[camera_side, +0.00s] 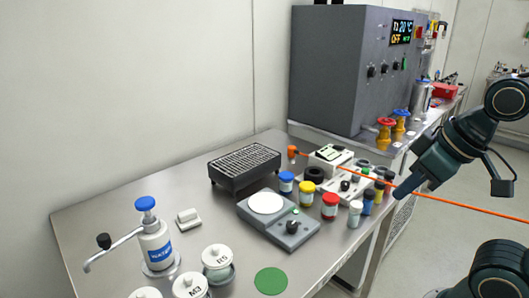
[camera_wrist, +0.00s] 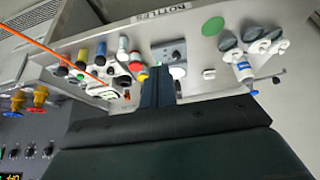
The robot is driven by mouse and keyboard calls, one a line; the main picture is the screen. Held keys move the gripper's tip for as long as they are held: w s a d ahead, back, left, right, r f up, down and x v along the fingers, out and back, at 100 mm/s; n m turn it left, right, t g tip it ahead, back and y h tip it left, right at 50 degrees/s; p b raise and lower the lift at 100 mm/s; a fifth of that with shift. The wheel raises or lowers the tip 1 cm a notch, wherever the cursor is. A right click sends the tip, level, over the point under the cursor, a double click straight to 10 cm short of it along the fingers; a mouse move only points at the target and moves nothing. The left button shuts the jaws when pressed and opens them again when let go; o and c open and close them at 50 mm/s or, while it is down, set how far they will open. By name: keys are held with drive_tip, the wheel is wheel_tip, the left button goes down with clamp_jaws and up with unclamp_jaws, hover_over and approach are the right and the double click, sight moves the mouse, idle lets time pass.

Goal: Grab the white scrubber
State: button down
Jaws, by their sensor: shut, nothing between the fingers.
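The white scrubber (camera_side: 187,217) is a small white block with a raised top. It lies on the steel table to the right of the water bottle in the side view. In the wrist view it shows as a small white piece (camera_wrist: 209,73) to the right of my fingers. My gripper (camera_side: 401,193) is at the table's right edge in the side view, far from the scrubber. Its fingers (camera_wrist: 158,72) are shut and empty in the wrist view. Nothing touches the scrubber.
The water bottle (camera_side: 155,246), white lidded jars (camera_side: 217,258), a scale (camera_side: 280,222), several colour-capped bottles (camera_side: 330,206) and a black grate (camera_side: 245,164) stand on the table (camera_side: 110,205). An orange line (camera_side: 460,204) crosses near my gripper. Bare table surrounds the scrubber's back side.

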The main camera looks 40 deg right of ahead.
drive_tip(key=shift+c, duration=2.2)
unclamp_jaws()
